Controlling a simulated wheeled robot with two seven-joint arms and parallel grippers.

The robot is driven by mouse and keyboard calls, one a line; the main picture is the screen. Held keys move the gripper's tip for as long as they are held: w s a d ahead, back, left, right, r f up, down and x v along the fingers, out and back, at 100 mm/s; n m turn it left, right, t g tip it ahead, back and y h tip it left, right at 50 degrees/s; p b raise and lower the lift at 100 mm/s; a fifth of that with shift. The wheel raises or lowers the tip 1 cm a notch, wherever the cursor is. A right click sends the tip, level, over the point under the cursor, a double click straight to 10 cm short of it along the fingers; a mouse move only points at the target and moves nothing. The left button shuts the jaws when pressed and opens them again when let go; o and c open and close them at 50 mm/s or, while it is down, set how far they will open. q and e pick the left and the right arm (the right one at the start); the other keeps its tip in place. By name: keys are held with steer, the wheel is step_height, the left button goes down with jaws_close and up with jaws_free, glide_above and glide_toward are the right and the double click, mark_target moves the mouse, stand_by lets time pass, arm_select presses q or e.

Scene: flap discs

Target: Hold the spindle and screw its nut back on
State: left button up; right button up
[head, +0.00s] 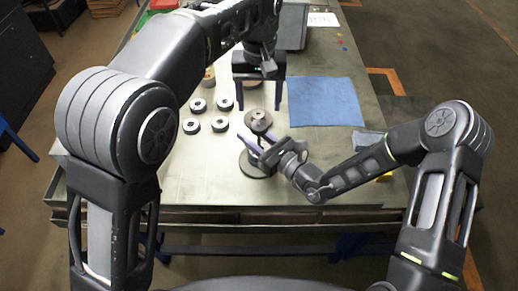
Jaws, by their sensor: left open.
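The spindle stands on a round dark base (256,165) near the front middle of the table. A round grey-brown disc (258,121) with a small raised centre shows at its top end. Whether that centre is the nut, I cannot tell. My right gripper (252,139) reaches in from the right, its purple fingers closed around the spindle between base and top disc. My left gripper (259,106) points straight down, open, its two fingers apart just behind and above the top disc. Nothing shows between its fingers.
Several dark ring-shaped discs (191,126) lie on the table left of the spindle. A blue cloth (324,101) lies at the right, with a small grey-blue piece (367,142) in front of it. A grey bin (292,25) stands at the back. The front left of the table (200,180) is clear.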

steer(key=shift+d, duration=0.1)
arm_select(q)
step_height(320, 180, down, 2)
steer(key=shift+b, duration=1)
arm_select(e)
steer(key=v, duration=0.6)
steer(key=shift+s+d, duration=0.25)
steer(key=shift+d, duration=0.05)
steer(key=shift+s+d, duration=0.3)
steer(key=shift+s, duration=0.1)
